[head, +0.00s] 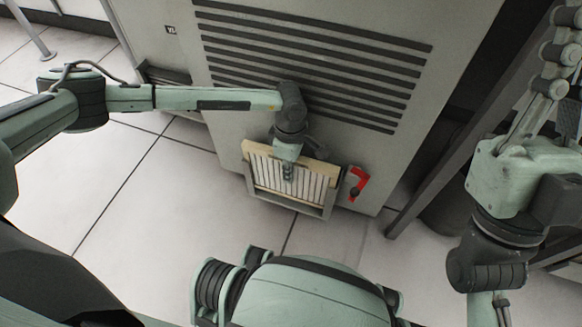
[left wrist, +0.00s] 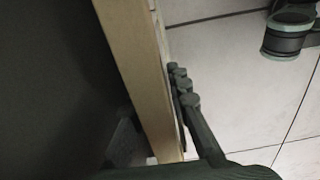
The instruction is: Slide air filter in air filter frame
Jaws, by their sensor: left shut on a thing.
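The air filter (head: 262,172) is a pleated white panel with a tan border. It stands in or against the grey air filter frame (head: 291,204) low on the front of the big grey cabinet. Its top edge tilts and sticks up above the frame. My left gripper (head: 288,172) is shut on the filter near its upper middle. In the left wrist view the filter's tan edge (left wrist: 147,80) runs between the gripper's fingers, with one dark finger (left wrist: 186,95) on its right side. How deep the filter sits in the frame is hard to tell. My right gripper is not in view.
The grey cabinet (head: 200,60) with dark vent slots stands right behind the frame. A red handle (head: 356,183) is on the cabinet just right of the frame. A dark post (head: 440,150) slants at the right. The tiled floor (head: 130,200) at left is clear.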

